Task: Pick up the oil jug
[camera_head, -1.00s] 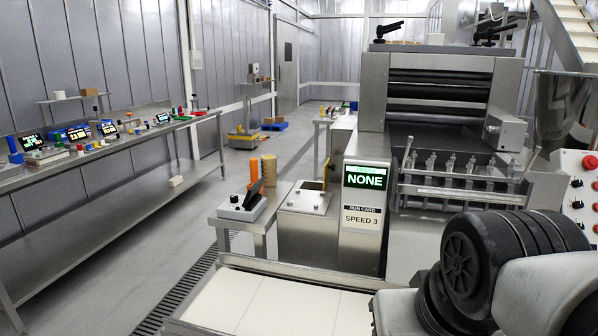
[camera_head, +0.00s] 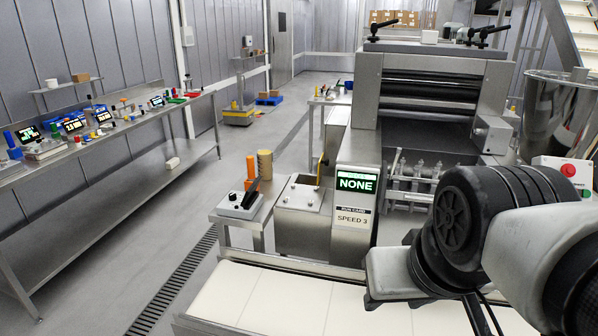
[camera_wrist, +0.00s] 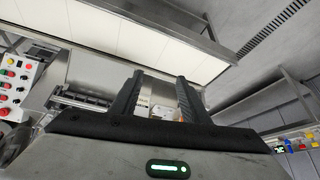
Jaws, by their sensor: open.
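I cannot make out an oil jug for certain in either view. An orange cylinder (camera_head: 251,168) and a tan cylinder (camera_head: 265,164) stand on the small side table left of the steel machine; whether either is the jug I cannot tell. My gripper (camera_wrist: 160,77) shows in the wrist view with its two dark fingers apart and nothing visible between them. In the head view my arm fills the lower right, and the gripper itself is not visible there.
The steel roller machine (camera_head: 430,75) with its "NONE" display (camera_head: 356,180) stands ahead. A pale-topped conveyor (camera_head: 270,297) crosses in front. A long bench (camera_head: 95,135) with several small devices runs along the left wall.

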